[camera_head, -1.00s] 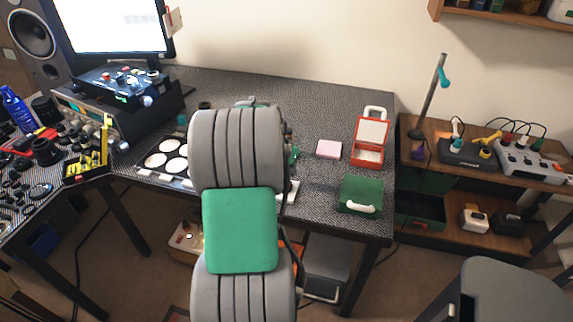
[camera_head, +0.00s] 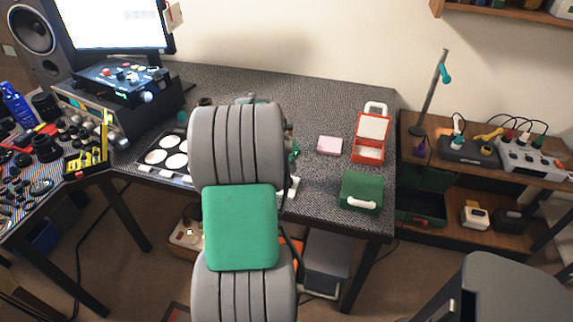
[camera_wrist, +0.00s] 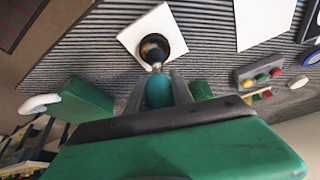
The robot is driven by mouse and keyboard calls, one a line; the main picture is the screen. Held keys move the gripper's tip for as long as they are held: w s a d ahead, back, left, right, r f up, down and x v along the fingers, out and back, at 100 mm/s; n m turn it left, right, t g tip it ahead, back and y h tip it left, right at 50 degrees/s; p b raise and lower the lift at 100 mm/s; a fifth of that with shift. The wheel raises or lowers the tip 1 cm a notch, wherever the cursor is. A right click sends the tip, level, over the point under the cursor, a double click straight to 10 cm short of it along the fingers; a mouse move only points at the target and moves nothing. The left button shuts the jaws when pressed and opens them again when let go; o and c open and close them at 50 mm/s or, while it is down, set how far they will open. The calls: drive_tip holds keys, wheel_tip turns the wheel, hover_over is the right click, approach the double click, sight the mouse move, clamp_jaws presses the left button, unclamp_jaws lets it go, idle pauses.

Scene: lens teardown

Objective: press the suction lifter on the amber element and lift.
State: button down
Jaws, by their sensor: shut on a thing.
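My gripper (camera_wrist: 158,88) shows in the wrist view, with its two grey fingers closed around the teal handle of the suction lifter (camera_wrist: 159,93). The lifter's narrow metal neck points away from me to a dark round cup or part with a brownish-amber patch, which I take as the amber element (camera_wrist: 152,43). It appears over a white square pad (camera_wrist: 133,31). Whether the cup touches the element, or the element is clear of the pad, I cannot tell. In the head view my arm hides the gripper and this spot.
A green case (camera_head: 361,193) with a white handle stands at the table's right front. An open red box (camera_head: 369,150) and a pink block (camera_head: 329,146) lie behind it. A tray with white discs (camera_head: 165,152) is left of my arm. The table's back right is clear.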

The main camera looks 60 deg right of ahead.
drive_tip(key=shift+f+b, duration=0.5)
drive_tip(key=shift+f, duration=0.15)
idle(1.1)
drive_tip(key=shift+r+p, duration=3.4)
drive_tip(key=shift+r, duration=2.15)
